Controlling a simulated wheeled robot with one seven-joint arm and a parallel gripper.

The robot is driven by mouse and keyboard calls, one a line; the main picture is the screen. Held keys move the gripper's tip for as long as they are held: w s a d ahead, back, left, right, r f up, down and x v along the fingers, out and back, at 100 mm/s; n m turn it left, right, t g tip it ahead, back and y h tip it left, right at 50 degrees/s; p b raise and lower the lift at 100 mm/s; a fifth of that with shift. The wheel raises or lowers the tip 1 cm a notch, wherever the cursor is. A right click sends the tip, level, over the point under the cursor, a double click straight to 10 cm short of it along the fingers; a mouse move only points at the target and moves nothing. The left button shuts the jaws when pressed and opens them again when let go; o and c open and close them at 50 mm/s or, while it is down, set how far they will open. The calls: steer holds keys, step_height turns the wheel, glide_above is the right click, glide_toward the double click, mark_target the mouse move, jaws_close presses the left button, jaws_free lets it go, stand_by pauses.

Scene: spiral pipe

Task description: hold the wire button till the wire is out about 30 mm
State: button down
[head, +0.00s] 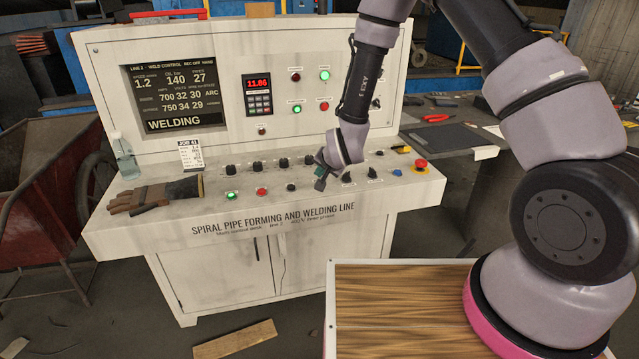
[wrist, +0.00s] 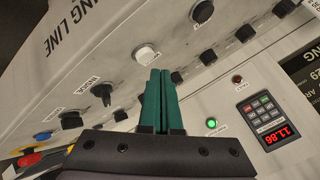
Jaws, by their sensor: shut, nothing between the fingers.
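My gripper (head: 320,182) is over the sloping panel of the console (head: 130,222). In the wrist view its two green fingers (wrist: 160,72) are shut together with nothing between them. A white button (wrist: 146,54) on the front row of the panel is just beyond the fingertips; I cannot tell whether they touch it. In the head view my gripper hides this button. Its label is too small to read, so I cannot confirm that it is the wire button. No wire shows in either view.
A black button (wrist: 202,12) and a black selector knob (wrist: 101,93) flank the white button. A blue button (head: 397,172) and a red emergency stop (head: 421,165) are farther right. Gloves (head: 155,195) lie at the panel's left. The console screen (head: 173,97) reads WELDING.

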steer(key=shift+r, duration=2.4)
stand_by(0.9)
steer(key=s+d+r, duration=0.2)
steer(key=d+r, duration=0.5)
steer(key=r, duration=0.5)
steer(key=s+d+r, duration=0.2)
steer(key=d+r, duration=0.6)
steer(key=r, duration=0.4)
steer(key=s+d+r, duration=0.3)
steer(key=s+d, duration=0.1)
steer(key=s, duration=0.3)
steer(key=s+d+r+g+h, duration=0.1)
steer(key=s+d+r, duration=0.3)
steer(key=s, duration=0.3)
steer(key=s+d+r, duration=0.3)
steer(key=s+r, duration=0.1)
steer(key=s, duration=0.4)
steer(key=shift+d+g, duration=0.3)
steer(key=shift+d, duration=0.1)
steer(key=shift+w, duration=0.1)
